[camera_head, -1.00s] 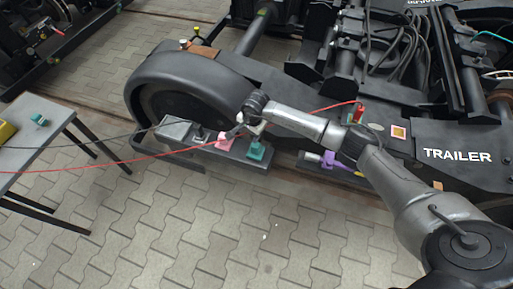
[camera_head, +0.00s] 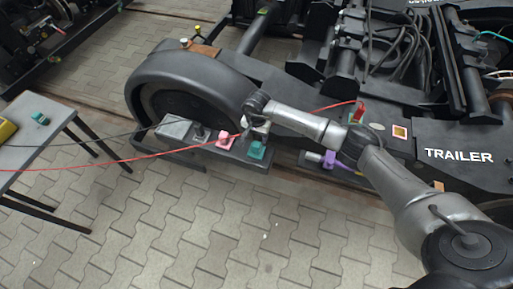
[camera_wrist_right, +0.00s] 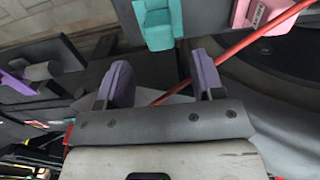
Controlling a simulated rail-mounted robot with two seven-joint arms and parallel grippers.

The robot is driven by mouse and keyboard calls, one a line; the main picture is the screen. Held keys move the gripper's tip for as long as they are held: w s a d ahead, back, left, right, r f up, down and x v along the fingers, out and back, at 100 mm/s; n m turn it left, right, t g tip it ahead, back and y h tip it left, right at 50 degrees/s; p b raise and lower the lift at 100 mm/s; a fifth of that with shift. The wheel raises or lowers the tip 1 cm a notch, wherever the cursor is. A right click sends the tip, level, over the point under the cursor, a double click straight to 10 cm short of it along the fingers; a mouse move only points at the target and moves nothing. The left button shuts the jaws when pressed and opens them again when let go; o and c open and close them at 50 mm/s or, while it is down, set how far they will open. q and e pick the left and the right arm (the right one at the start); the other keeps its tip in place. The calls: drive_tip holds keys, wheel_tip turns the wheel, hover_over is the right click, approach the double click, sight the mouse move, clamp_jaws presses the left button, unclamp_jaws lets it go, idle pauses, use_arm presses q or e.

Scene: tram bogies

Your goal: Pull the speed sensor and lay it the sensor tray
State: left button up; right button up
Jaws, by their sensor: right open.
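My right gripper (camera_head: 246,126) hangs over the bogie frame beside the wheel. In the right wrist view its two fingers (camera_wrist_right: 162,80) are apart with nothing held between them. A teal block (camera_head: 256,150) sits on a dark ledge just below the gripper; in the wrist view it (camera_wrist_right: 158,24) lies beyond the fingertips. A pink block (camera_head: 225,138) stands left of it. A purple part (camera_head: 329,159) is to the right. I cannot tell which part is the speed sensor, and no tray is clearly identifiable. My left gripper is not in view.
A red cable (camera_head: 110,160) runs from a red fitting (camera_head: 359,110) past my gripper to the left edge. A dark cable (camera_head: 85,140) also hangs across. A grey table (camera_head: 42,160) at left bears a yellow object (camera_head: 6,129) and a teal item (camera_head: 40,118). The paved floor between is clear.

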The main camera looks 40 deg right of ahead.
sight(256, 144)
wheel_tip(256, 144, down, 8)
drive_tip(key=b, duration=0.6)
drive_tip(key=shift+f, duration=0.4)
drive_tip(key=shift+b, duration=0.3)
idle(0.5)
drive_tip(key=shift+c, duration=0.3)
drive_tip(key=shift+c, duration=0.7)
clamp_jaws()
drive_tip(key=shift+r, duration=0.1)
